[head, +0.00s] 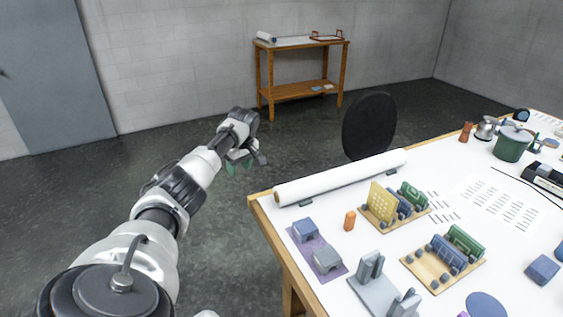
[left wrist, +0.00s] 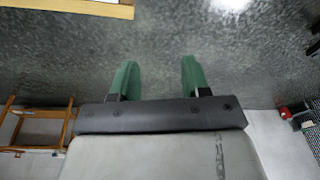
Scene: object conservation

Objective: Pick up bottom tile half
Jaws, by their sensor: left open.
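My left gripper (head: 239,166) is open and empty, held over the floor to the left of the white table. In the left wrist view its two green fingers (left wrist: 157,78) stand apart with only grey floor between them. I cannot tell for sure which piece is the bottom tile half. A wooden rack (head: 373,222) on the table holds a yellow dotted tile (head: 382,201) with blue and green pieces behind it. My right gripper is out of view.
The white table (head: 300,278) fills the right side and carries a long white roll (head: 340,178), a second wooden rack (head: 432,284), grey blocks and a green pot (head: 511,145). A black chair (head: 369,125) stands behind it. The wooden stand (head: 300,89) is by the back wall, with open floor before it.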

